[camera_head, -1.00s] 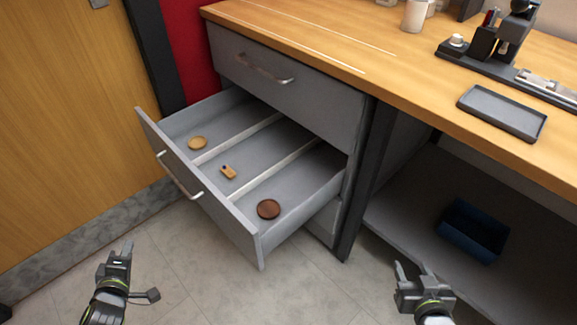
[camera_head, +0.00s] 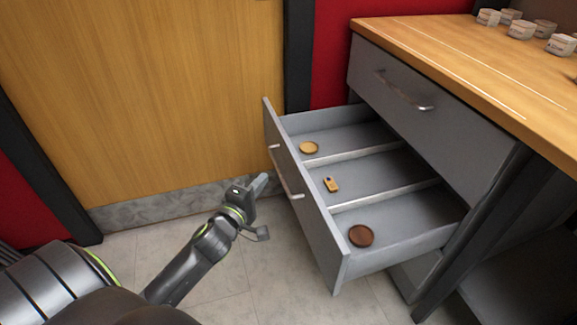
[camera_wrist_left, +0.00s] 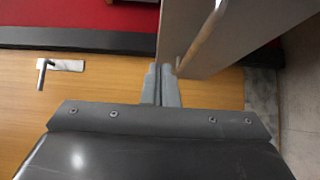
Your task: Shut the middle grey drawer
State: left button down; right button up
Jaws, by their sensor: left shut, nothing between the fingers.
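The middle grey drawer (camera_head: 318,205) is pulled well out below the closed top drawer (camera_head: 430,125). Its front carries a bar handle (camera_head: 285,172). Inside, in separate compartments, lie a light wooden disc (camera_head: 309,148), a small tan block (camera_head: 331,185) and a dark brown disc (camera_head: 361,236). My left gripper (camera_head: 262,182) is shut and empty, in front of the drawer front, just left of the handle. In the left wrist view, its closed fingers (camera_wrist_left: 161,85) point toward the drawer front (camera_wrist_left: 235,35), close to the handle (camera_wrist_left: 200,40); contact cannot be told. My right gripper is out of view.
The wooden worktop (camera_head: 450,50) above holds several small pots (camera_head: 522,29) at the back right. A wooden door (camera_head: 150,90) stands behind on the left. The tiled floor (camera_head: 240,285) in front of the drawer is clear.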

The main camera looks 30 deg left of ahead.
aim_at(293, 158)
pick_arm(q)
jog(key=w, duration=0.2)
jog(key=w+d, duration=0.1)
jog(key=w, duration=0.4)
jog(key=shift+w+d, duration=0.35)
jog(key=shift+w, duration=0.05)
jog(key=shift+w+d, duration=0.25)
jog(key=shift+w, duration=0.05)
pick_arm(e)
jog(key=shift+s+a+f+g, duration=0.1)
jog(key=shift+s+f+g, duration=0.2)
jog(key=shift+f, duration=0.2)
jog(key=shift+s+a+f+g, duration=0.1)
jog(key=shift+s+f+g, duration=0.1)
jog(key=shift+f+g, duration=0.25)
